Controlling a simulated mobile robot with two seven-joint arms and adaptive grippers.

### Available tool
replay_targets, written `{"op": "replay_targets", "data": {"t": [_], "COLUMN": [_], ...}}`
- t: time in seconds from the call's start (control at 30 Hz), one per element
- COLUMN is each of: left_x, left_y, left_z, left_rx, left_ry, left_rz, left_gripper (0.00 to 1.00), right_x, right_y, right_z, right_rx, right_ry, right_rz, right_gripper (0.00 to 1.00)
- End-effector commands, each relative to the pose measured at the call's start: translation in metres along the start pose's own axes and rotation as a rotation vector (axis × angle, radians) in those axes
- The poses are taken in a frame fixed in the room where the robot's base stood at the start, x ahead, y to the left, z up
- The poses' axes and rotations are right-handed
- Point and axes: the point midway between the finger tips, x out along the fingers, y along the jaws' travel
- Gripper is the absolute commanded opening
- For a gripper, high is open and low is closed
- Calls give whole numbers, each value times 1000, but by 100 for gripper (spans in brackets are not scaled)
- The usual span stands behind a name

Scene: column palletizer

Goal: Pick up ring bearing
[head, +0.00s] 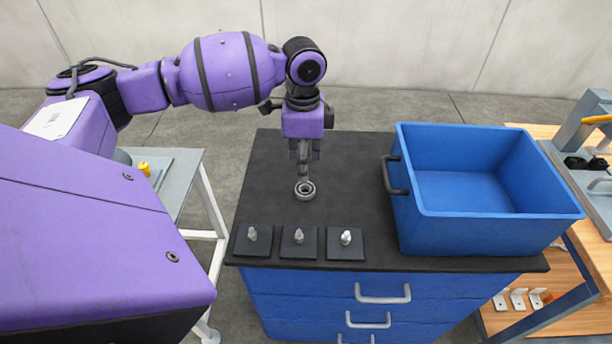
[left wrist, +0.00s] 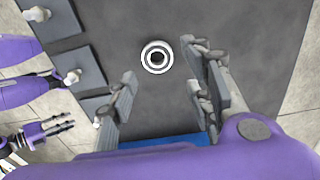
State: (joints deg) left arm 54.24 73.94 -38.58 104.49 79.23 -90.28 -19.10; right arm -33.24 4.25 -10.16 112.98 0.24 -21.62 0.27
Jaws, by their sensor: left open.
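The ring bearing (head: 305,189) is a small grey metal ring lying flat on the black top of the workbench. It also shows in the left wrist view (left wrist: 156,57), whole and unobstructed. My left gripper (head: 304,158) points down just above and behind it in the head view. In the left wrist view its two fingers (left wrist: 160,75) stand wide apart with nothing between them, and the ring appears near the gap at their tips. What looks like my right gripper (left wrist: 52,131) shows small at the lower left of the left wrist view, away from the ring.
Three dark square plates with upright pegs (head: 299,236) line the bench's front edge. A large open blue bin (head: 480,232), empty as far as visible, stands on the right. The black benchtop (head: 352,165) is clear around the ring. A grey side table (head: 178,190) stands left.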

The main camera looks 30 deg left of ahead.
Motion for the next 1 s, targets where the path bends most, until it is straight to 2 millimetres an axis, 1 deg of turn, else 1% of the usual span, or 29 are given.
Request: {"op": "replay_targets", "data": {"t": [0.17, 0.3, 0.4, 0.47, 0.6, 0.7, 0.9, 0.93, 1.0], "left_x": [16, 29, 36, 44, 66, 76, 78, 78, 78], "left_y": [2, 2, 3, 5, 8, 7, 7, 7, 7], "left_z": [0, -1, -1, -2, -3, -3, -3, -3, -3], "left_rx": [1, 1, 0, 1, 0, 0, 1, 1, 1], "left_ry": [0, 0, 0, -1, 0, -1, 1, 0, 0], "left_rz": [4, 2, 2, 2, 2, 1, -1, -1, -1], "left_gripper": [46, 46, 46, 46, 46, 46, 46, 45, 36], "right_x": [-1, -4, -5, -6, -5, -4, -2, -2, -2], "right_y": [3, 10, 15, 15, 12, 8, 2, 1, 1], "right_z": [4, 14, 17, 16, 12, 9, 4, 4, 4], "right_rx": [-5, -13, -18, -19, -18, -15, -3, -2, 1], "right_ry": [-7, -24, -31, -30, -24, -19, -10, -10, -9], "right_rz": [3, 12, 17, 17, 12, 7, 1, 1, 1], "right_gripper": [40, 40, 40, 40, 40, 40, 40, 40, 40]}}
